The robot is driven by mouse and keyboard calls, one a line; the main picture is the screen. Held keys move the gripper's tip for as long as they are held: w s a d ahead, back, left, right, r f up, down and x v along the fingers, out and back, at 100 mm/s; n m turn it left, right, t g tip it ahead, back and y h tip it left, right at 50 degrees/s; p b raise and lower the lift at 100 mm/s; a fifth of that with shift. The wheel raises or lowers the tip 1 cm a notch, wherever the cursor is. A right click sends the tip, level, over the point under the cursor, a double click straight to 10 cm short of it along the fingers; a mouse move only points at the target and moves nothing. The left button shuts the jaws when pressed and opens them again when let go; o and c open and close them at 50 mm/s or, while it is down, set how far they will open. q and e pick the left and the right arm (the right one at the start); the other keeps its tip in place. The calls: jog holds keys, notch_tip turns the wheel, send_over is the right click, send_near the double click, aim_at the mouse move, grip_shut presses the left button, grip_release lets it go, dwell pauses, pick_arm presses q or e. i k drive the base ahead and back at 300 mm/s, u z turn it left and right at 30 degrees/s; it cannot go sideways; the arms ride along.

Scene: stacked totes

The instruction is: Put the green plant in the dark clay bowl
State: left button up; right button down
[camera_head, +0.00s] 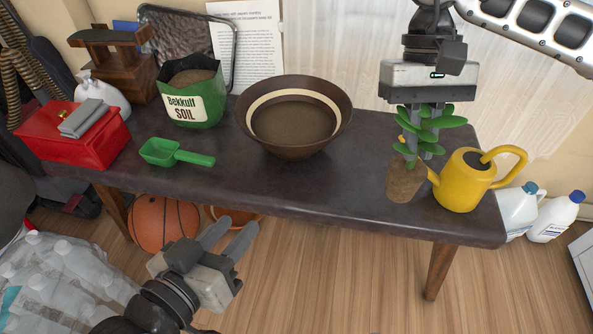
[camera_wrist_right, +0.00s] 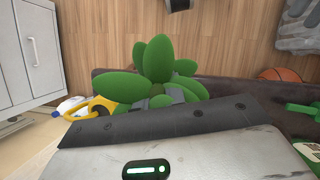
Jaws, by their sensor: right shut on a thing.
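The green plant (camera_head: 429,124) has broad leaves and a brown root ball (camera_head: 405,181), near the right end of the dark table. My right gripper (camera_head: 420,140) comes down over it from above and is shut on the plant among its leaves. The leaves also show past the gripper in the right wrist view (camera_wrist_right: 152,72); the fingers there are mostly hidden. Whether the root ball still touches the table is hard to tell. The dark clay bowl (camera_head: 340,98), with a cream band inside, stands at mid-table, left of the plant. My left gripper (camera_head: 232,238) is open and empty in front of the table.
A yellow watering can (camera_head: 462,187) stands right beside the plant. A green soil bag (camera_head: 203,118), green scoop (camera_head: 178,154) and red toolbox (camera_head: 80,140) are on the left of the table (camera_head: 300,185). The tabletop between bowl and plant is clear.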

aim_at(295, 141)
jog(key=k, duration=0.5)
jog(key=u, duration=1.4)
jog(key=i, duration=0.95)
jog(key=z, duration=1.4)
jog(key=i, duration=0.5)
